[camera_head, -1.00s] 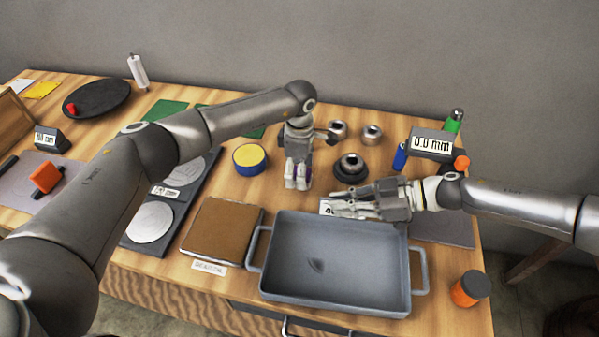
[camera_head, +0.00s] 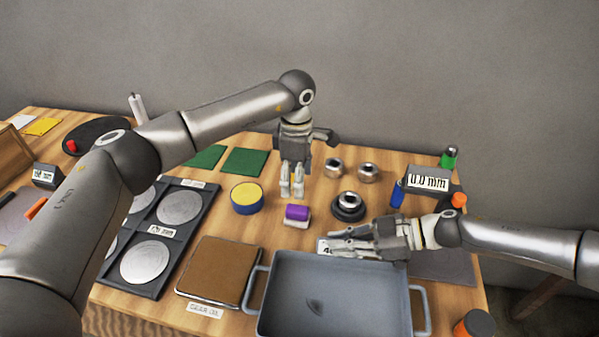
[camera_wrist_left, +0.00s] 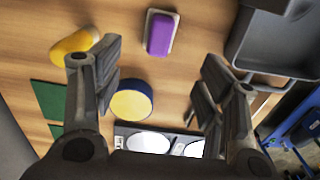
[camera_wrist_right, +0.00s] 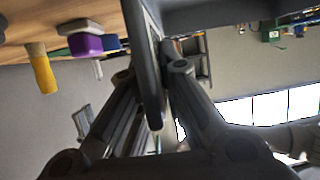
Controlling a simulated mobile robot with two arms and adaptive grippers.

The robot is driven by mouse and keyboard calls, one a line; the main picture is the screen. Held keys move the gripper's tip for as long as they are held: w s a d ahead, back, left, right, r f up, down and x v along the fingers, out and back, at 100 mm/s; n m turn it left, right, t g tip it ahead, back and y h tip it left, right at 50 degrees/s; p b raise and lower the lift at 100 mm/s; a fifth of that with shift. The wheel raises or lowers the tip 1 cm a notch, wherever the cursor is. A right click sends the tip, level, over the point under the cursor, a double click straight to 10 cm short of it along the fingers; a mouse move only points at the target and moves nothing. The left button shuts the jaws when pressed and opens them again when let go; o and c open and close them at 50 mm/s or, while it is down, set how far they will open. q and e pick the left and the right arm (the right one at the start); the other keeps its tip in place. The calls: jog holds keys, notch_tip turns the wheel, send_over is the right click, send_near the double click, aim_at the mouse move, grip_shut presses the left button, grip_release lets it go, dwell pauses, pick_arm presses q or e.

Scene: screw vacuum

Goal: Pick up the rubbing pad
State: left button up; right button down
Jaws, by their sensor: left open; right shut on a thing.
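The rubbing pad appears to be the purple block with a pale base (camera_head: 297,213), lying on the wooden table. It also shows in the left wrist view (camera_wrist_left: 161,33), ahead of the fingertips. My left gripper (camera_head: 292,192) points down, open and empty, just behind the pad and apart from it. It shows in the left wrist view too (camera_wrist_left: 160,85). My right gripper (camera_head: 345,240) is at the back rim of the grey tray (camera_head: 422,310). In the right wrist view it is shut on a thin dark grey plate-like thing (camera_wrist_right: 147,60); which thing is unclear.
A blue and yellow round tin (camera_head: 246,198) stands left of the pad. Metal rings (camera_head: 367,173) and a black-based ring (camera_head: 348,207) stand to the right. A brown-topped block (camera_head: 218,270) lies in front. Bare table surrounds the pad.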

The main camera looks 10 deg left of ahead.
aim_at(297, 208)
pick_arm(q)
jog(key=shift+o, duration=0.4)
jog(key=shift+f, duration=0.1)
notch_tip(297, 208, down, 12)
jog(key=c, duration=1.2)
notch_tip(297, 208, up, 10)
jog(key=shift+r, duration=0.1)
dwell(0.3)
